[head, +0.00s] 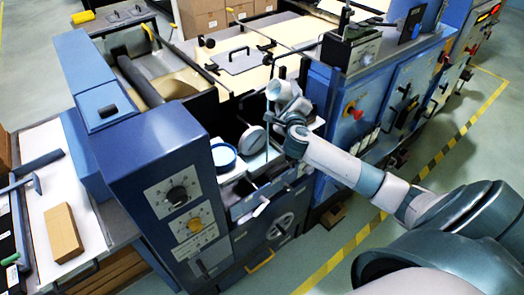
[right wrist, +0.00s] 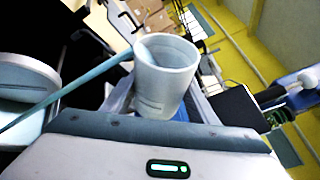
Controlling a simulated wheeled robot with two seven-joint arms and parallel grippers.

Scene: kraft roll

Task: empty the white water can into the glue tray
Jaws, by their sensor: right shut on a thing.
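The white can (head: 281,90) is held up over the machine's near side, tilted, with its open mouth toward the left in the head view. It also shows in the right wrist view (right wrist: 165,85), its mouth facing the camera. My right gripper (head: 291,108) is shut on it; the fingers are mostly hidden. A thin blue-green streak (head: 266,125) runs from the can's rim down toward the machine; it looks like a stream of water. It shows at the rim in the right wrist view (right wrist: 75,85). The light tray area (head: 262,160) lies below. My left gripper is out of view.
A grey round disc (head: 252,140) stands by the tray, with a blue-rimmed round dish (head: 223,156) to its left. The blue control housing (head: 165,170) rises at left. A bench (head: 90,230) holds a brown block (head: 64,233) and a hammer.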

